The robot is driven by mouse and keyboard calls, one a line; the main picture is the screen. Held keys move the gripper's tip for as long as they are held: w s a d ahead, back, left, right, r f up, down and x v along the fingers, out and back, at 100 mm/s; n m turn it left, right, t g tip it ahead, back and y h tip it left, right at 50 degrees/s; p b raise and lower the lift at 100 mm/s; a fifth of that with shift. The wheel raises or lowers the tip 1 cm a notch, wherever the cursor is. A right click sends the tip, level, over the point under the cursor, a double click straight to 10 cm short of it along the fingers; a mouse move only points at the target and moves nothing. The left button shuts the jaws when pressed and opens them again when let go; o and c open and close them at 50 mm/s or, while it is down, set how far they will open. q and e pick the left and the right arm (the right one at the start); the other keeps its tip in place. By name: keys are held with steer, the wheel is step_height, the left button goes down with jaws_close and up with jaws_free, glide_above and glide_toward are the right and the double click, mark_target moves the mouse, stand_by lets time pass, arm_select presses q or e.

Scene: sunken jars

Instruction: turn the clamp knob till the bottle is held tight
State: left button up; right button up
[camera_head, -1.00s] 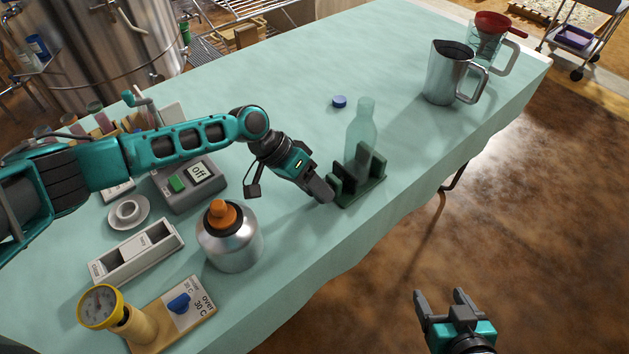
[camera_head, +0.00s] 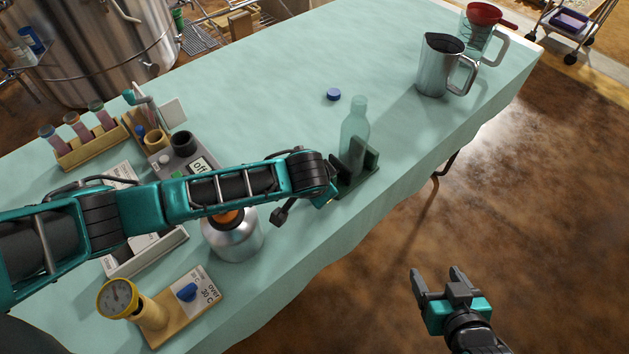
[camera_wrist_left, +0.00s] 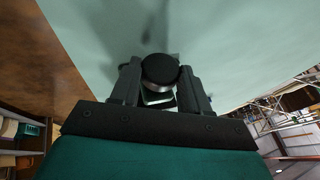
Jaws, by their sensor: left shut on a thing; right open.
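A clear greenish bottle (camera_head: 354,125) stands upright between the jaws of a dark green clamp (camera_head: 357,184) near the table's front edge. In the left wrist view my left gripper (camera_wrist_left: 160,88) is shut on the round black clamp knob (camera_wrist_left: 160,69), one finger on each side of it. In the head view my left gripper (camera_head: 329,194) is at the clamp's left end, and my wrist hides the knob. I cannot tell whether the jaws touch the bottle. My right gripper (camera_head: 439,278) is open and empty, out over the floor beyond the table's edge.
A blue cap (camera_head: 333,95) lies behind the bottle. A metal jug (camera_head: 441,66) stands at the back right. A silver bottle with an orange top (camera_head: 234,238) is partly under my left arm. A yellow dial gauge (camera_head: 121,299) stands front left. The table's middle is clear.

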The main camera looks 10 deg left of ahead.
arm_select(q)
steer(key=shift+s+d+f+m+t+y, duration=0.1)
steer(key=shift+s+m+t+y, duration=0.05)
steer(key=shift+t+y, duration=0.35)
steer(key=shift+s+d+f+m+t+y, duration=0.15)
steer(key=shift+t+y, duration=0.25)
steer(key=shift+y, duration=0.2)
steer(key=shift+a, duration=0.15)
steer(key=o, duration=0.8)
steer(key=shift+w, duration=0.1)
steer(key=shift+r, duration=0.1)
steer(key=v, duration=1.2)
steer(key=shift+s+r, duration=0.15)
steer(key=shift+s, duration=0.3)
